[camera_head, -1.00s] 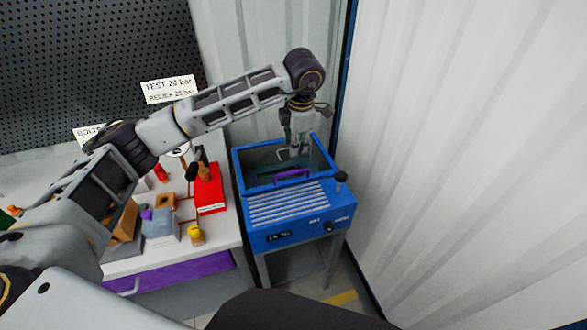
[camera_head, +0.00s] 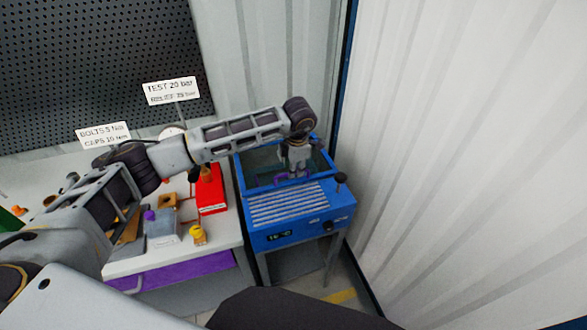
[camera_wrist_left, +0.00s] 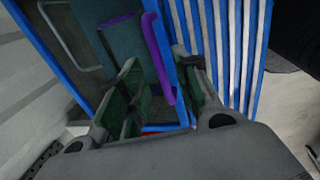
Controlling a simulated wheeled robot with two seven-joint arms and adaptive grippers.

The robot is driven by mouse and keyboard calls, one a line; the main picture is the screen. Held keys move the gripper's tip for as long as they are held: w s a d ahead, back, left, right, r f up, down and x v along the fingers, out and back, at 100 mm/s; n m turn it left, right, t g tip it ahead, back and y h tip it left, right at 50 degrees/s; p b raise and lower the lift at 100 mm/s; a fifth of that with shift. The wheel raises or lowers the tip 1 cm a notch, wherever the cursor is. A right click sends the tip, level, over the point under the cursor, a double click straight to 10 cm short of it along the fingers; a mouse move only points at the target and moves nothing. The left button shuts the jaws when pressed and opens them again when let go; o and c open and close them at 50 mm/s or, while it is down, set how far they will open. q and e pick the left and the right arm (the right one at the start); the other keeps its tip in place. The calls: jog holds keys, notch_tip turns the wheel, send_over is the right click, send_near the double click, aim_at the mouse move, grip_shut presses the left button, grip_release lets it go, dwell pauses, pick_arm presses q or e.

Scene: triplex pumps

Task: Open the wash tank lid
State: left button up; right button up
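The blue wash tank (camera_head: 300,215) stands right of the bench in the head view. Its top has a dark, glassy lid (camera_head: 258,166) in a blue frame, which looks shut. A purple handle (camera_head: 281,181) sits at the lid's near edge; it also shows as a purple bar (camera_wrist_left: 158,55) in the left wrist view. My left gripper (camera_head: 294,172) is low over the lid at the handle, pointing down. In the wrist view its fingers (camera_wrist_left: 162,88) are spread, with the handle between them and a gap visible. Contact cannot be told. My right gripper is not in view.
The bench (camera_head: 222,237) at left carries a red box (camera_head: 212,193) and small parts. A corrugated wall (camera_head: 450,150) rises close on the right.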

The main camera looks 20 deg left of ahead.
pick_arm(q)
jog(key=shift+w+a+f, duration=0.1)
jog(key=shift+f, duration=0.8)
grip_shut()
